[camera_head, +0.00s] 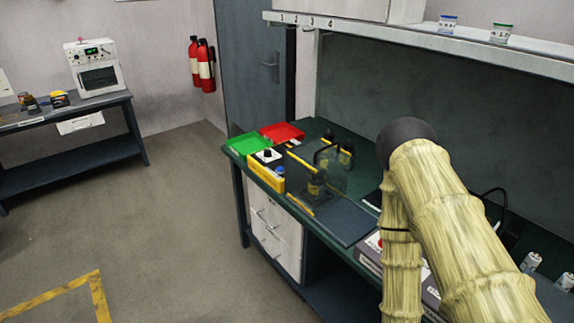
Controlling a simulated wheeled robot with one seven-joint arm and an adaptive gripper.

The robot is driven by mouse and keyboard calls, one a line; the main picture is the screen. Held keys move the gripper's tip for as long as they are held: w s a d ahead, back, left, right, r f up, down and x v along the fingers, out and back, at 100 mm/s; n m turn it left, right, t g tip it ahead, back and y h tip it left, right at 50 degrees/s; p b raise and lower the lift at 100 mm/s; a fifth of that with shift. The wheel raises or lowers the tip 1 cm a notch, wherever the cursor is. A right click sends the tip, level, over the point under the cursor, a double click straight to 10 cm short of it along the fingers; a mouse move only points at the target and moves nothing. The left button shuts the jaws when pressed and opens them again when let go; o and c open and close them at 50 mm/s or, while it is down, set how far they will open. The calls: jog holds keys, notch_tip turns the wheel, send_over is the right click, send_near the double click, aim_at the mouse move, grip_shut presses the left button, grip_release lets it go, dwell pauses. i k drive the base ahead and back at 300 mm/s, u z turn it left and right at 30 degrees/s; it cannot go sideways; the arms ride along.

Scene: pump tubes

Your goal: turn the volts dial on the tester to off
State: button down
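I cannot tell for sure which thing is the tester. A yellow box (266,176) with a white top and a dark round spot like a dial (267,154) stands at the left front of the green bench. Its markings and the dial's setting are too small to read. A grey box (369,262) with a red round part sits further right on the bench, partly hidden by my arm. My bamboo-patterned arm rises at the right and bends down at a dark elbow. My gripper is not in view.
Green (248,145) and red (283,132) trays lie behind the yellow box. A clear panel stand (328,172) with yellow edges stands beside it. A shelf (440,43) with small jars overhangs the bench. A second bench (75,113) is at the left.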

aim_at(267, 152)
jog(key=u, duration=0.55)
jog(key=k, duration=0.6)
jog(key=u, duration=1.05)
jog(key=i, duration=2.6)
jog(key=z, duration=1.7)
jog(key=i, duration=0.65)
jog(key=z, duration=0.55)
